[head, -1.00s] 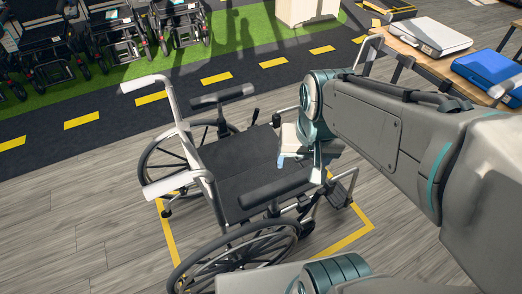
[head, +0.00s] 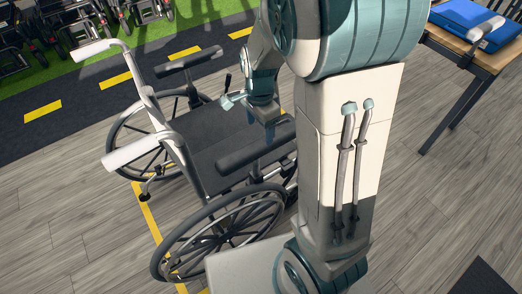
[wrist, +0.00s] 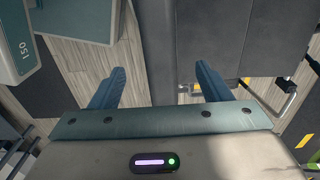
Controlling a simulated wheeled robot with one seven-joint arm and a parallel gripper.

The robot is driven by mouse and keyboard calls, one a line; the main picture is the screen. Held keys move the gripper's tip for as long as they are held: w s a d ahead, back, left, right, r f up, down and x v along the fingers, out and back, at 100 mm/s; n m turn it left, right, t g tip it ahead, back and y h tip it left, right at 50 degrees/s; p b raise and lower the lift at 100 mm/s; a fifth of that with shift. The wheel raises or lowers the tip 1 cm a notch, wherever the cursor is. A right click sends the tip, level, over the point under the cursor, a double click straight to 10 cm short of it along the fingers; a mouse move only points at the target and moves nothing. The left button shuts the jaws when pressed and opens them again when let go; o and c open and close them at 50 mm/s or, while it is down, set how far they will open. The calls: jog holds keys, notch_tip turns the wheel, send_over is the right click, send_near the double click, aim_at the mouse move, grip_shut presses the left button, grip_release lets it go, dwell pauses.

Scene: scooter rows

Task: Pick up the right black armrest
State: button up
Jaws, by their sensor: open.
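The right black armrest (head: 250,146) is the nearer padded bar of the wheelchair (head: 205,135), above its near wheel. My gripper (head: 250,116) is open and points down by the front part of this armrest, with no visible grip on it. In the wrist view, the open blue fingers (wrist: 160,86) are spread to either side of a dark strip that looks like the armrest (wrist: 149,50). How far below the fingertips it lies is unclear. My arm hides the armrest's front end in the head view.
The other armrest (head: 190,62) is on the wheelchair's far side, beyond the dark seat (head: 208,128). White push handles (head: 135,152) rise at the left. A table with a blue case (head: 470,24) stands at the upper right.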

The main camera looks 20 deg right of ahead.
aim_at(261, 143)
jog(key=f+b, duration=0.1)
jog(key=f, duration=0.7)
jog(key=shift+d+f+b, duration=0.1)
jog(key=shift+d+b, duration=0.1)
jog(key=shift+b, duration=0.1)
jog(key=shift+f, duration=0.25)
dwell(0.3)
jog(key=shift+w, duration=0.1)
jog(key=c, duration=1.4)
